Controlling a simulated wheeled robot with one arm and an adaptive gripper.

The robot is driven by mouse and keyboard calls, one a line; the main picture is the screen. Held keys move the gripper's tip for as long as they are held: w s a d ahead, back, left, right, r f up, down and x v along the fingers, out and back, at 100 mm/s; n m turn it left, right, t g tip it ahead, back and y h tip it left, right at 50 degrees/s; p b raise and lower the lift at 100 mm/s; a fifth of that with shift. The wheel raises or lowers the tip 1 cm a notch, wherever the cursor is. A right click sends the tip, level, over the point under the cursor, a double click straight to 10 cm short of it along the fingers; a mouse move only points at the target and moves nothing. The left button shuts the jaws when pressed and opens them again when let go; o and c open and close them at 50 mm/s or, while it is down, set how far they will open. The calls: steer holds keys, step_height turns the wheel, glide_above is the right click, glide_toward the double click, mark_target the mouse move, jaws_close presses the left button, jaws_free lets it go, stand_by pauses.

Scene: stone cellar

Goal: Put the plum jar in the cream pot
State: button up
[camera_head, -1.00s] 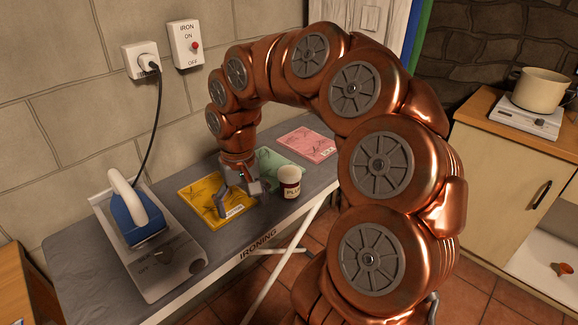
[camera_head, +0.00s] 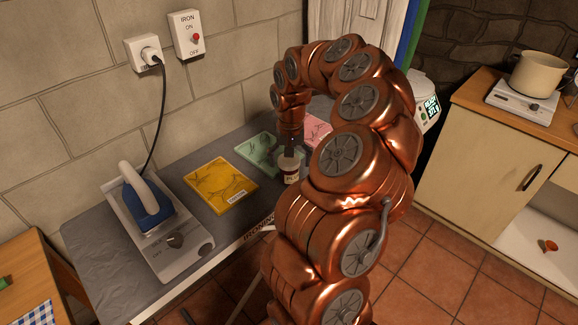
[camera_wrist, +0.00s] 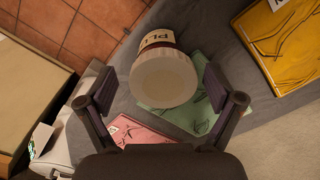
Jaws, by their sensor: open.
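The plum jar (camera_head: 288,170) stands on the ironing board, with a cream lid and a dark red body with a "PLUM" label. It also shows in the wrist view (camera_wrist: 164,76), its lid between my open fingers and a little beyond their tips. My gripper (camera_wrist: 157,90) is open and empty. In the head view my gripper is directly above the jar, partly hidden by my arm. The cream pot (camera_head: 538,73) stands on a small white hotplate (camera_head: 522,101) on the wooden counter at the right.
The ironing board (camera_head: 110,262) carries an iron (camera_head: 146,194) on its rest at the left, and yellow (camera_head: 220,184), green (camera_head: 260,150) and pink (camera_head: 316,131) folded cloths. A corded wall socket (camera_head: 144,52) is above. A white scale-like device (camera_head: 424,100) stands behind my arm. Tiled floor lies between board and counter.

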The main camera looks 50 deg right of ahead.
steer(key=shift+w+f+p, duration=0.15)
steer(key=shift+f+p, duration=0.1)
steer(key=shift+f, duration=0.6)
steer(key=shift+w+f+p, duration=0.1)
steer(key=shift+f+p, duration=0.15)
steer(key=shift+f, duration=0.55)
steer(key=c, duration=1.5)
steer(key=shift+d+r, duration=0.1)
steer(key=shift+c, duration=0.2)
